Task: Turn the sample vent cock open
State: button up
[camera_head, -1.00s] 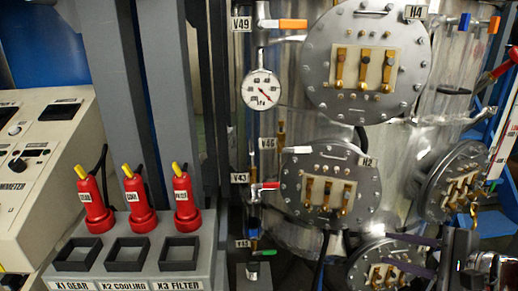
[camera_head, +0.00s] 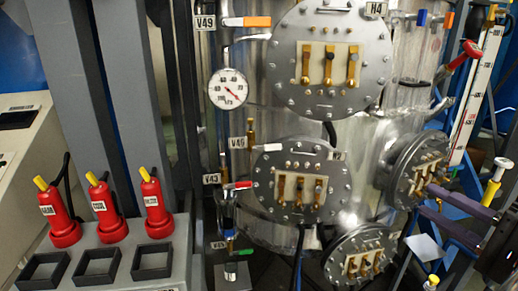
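No readable label names the sample vent cock, so I cannot tell which valve it is. Tagged valves line the left of the steel vessel: V49 with an orange lever (camera_head: 257,21), V43 with a red lever (camera_head: 238,185), and a low one with a green lever (camera_head: 243,252). A small blue handle (camera_head: 421,18) and a small orange handle (camera_head: 448,22) are at the top right. My gripper (camera_head: 425,199) is at the lower right, its two dark purple fingers apart with nothing seen between them. It points left, in front of the vessel's right side and clear of these valves.
Bolted round flanges with brass terminals (camera_head: 331,52) cover the vessel. A pressure gauge (camera_head: 228,88) hangs below V49. Red plug handles (camera_head: 156,207) stand on a grey console at the lower left. A red-handled lever (camera_head: 472,48) and a white scale (camera_head: 474,95) are at the right.

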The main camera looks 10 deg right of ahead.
aim_at(273, 147)
jog(key=k, duration=1.25)
jog(key=u, duration=0.65)
jog(key=i, duration=1.9)
jog(key=z, duration=0.55)
